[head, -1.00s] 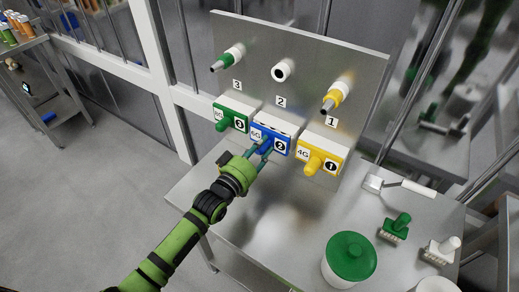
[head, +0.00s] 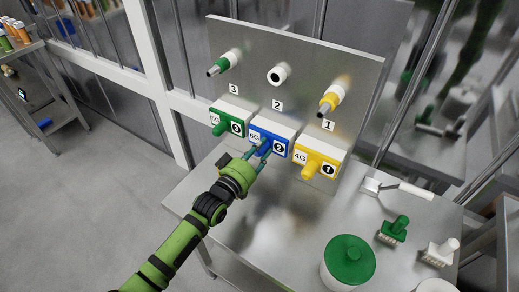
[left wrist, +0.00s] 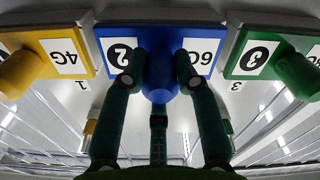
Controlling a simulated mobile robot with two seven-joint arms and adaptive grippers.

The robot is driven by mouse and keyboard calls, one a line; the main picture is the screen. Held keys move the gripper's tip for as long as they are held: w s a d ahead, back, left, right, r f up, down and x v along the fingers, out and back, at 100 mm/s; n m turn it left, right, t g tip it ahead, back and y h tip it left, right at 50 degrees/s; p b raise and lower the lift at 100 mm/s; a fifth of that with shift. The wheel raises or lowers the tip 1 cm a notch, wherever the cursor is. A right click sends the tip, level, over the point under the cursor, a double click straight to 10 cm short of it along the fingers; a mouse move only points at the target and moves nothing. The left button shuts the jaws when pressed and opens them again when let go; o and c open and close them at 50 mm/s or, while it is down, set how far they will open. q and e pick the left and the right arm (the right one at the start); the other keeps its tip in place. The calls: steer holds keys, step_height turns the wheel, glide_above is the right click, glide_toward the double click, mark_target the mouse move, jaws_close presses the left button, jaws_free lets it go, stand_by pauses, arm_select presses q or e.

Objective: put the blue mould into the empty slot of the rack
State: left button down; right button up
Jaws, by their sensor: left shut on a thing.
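The blue mould (head: 268,145) has a round handle and labels reading 6G and 2. It stands in the middle of the rack (head: 345,65), below the number 2, between the green mould (head: 221,129) and the yellow mould (head: 313,166). Its face looks about in line with its neighbours; I cannot tell how deep it sits. My left gripper (head: 261,150) is shut on its handle. The left wrist view shows the fingers (left wrist: 158,84) on both sides of the handle of the blue mould (left wrist: 160,45), partly hiding its face. My right gripper is not in view.
Above the moulds, the panel carries a green-ringed peg (head: 224,62), an open white ring (head: 281,75) and a yellow-ringed peg (head: 331,98). A green-lidded pot (head: 348,260), brushes (head: 393,229) and a scraper (head: 400,190) lie at the right of the steel table. The table's front middle is clear.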

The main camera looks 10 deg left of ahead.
arm_select(q)
steer(key=shift+r, duration=0.2)
steer(key=c, duration=0.9)
jaws_free()
steer(key=shift+o, duration=0.2)
steer(key=shift+w+f, duration=0.1)
steer(key=shift+o, duration=1.2)
steer(key=shift+f, duration=0.15)
